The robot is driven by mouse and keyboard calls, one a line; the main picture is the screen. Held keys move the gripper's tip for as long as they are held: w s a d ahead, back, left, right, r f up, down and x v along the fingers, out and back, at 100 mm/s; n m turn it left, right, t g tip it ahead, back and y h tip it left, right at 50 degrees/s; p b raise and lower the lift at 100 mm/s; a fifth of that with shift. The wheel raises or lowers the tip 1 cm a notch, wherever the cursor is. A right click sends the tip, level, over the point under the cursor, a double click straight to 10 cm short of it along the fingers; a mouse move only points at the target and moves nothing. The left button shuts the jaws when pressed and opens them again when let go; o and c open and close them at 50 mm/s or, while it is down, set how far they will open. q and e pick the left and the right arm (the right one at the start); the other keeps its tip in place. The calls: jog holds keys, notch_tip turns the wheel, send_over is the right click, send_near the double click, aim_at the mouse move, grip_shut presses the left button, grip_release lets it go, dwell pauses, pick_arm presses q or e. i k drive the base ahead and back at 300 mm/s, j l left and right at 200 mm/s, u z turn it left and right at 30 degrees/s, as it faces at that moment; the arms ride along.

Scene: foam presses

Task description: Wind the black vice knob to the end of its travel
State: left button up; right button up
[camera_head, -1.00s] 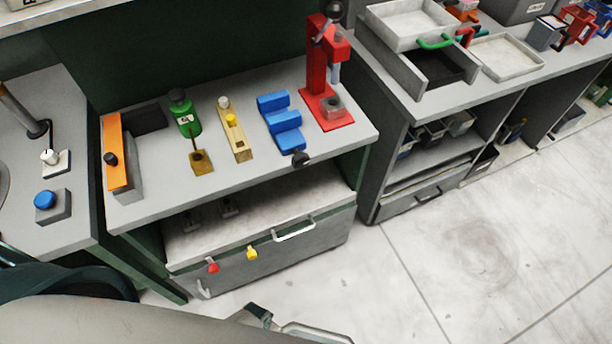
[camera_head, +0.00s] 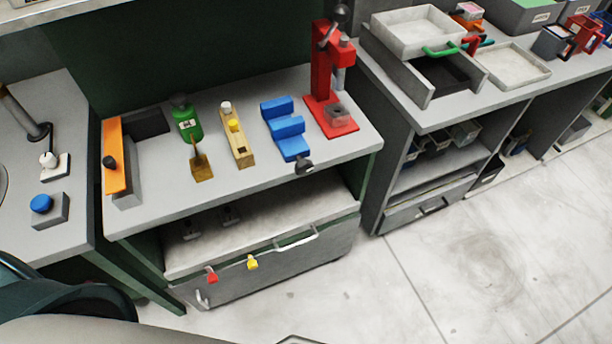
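The blue vice (camera_head: 286,128) stands on the grey bench top, between a wooden block and a red press. Its black knob (camera_head: 304,166) is at the vice's near end, by the front edge of the bench. Nothing touches the knob. The length of screw between knob and vice is too small to judge. Neither of my grippers can be made out. Parts of my own body fill the lower left corner, and only a thin sliver of something shows at the bottom edge.
The red press (camera_head: 322,78) stands right of the vice. The wooden block (camera_head: 237,135), green bottle (camera_head: 187,122) and orange-topped clamp (camera_head: 114,157) stand left. A drawer with a pale handle (camera_head: 296,240) is below the bench. The floor (camera_head: 420,270) at right is clear.

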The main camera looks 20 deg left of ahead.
aim_at(304, 167)
jog(key=l+u, duration=0.15)
jog(key=u, duration=1.05)
jog(key=l+u, duration=0.3)
jog(key=k+l+u, duration=0.1)
jog(key=l+u, duration=0.2)
jog(key=l, duration=0.2)
jog(key=l+u, duration=0.25)
jog(key=l, duration=0.15)
jog(key=k+l+u, duration=0.3)
jog(key=k+l, duration=0.15)
jog(key=l, duration=0.25)
jog(key=k+l, duration=0.15)
jog(key=l, duration=0.25)
jog(key=k+l+u, duration=0.1)
jog(key=l, duration=0.3)
jog(key=k, duration=0.05)
